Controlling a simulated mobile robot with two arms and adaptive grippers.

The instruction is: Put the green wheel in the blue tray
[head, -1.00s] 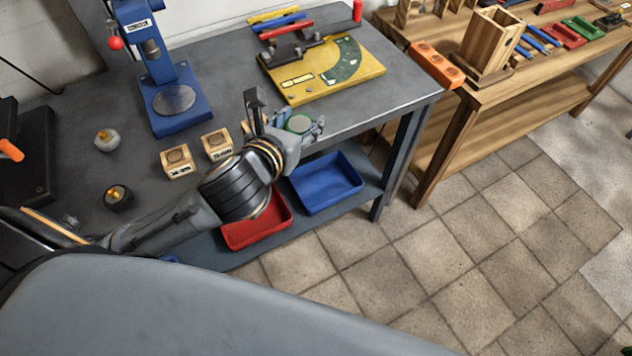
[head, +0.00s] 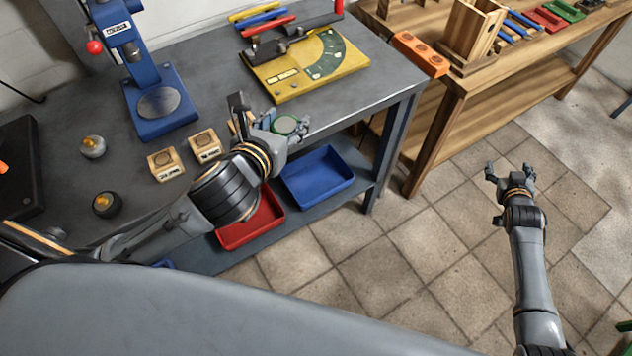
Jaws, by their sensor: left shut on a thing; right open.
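The green wheel (head: 285,125) is a round disc with a pale rim. My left gripper (head: 287,127) is shut on it and holds it near the front edge of the grey workbench, above and a little left of the blue tray. The blue tray (head: 318,178) sits on the lower shelf and looks empty. My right gripper (head: 511,176) is open and empty, out over the tiled floor at the right, far from the tray.
A red tray (head: 250,222) stands left of the blue tray, partly behind my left arm. The grey workbench (head: 215,95) carries wooden blocks (head: 205,145), a blue press (head: 158,100) and a yellow angle plate (head: 308,68). A wooden bench (head: 470,85) stands at right. The floor is clear.

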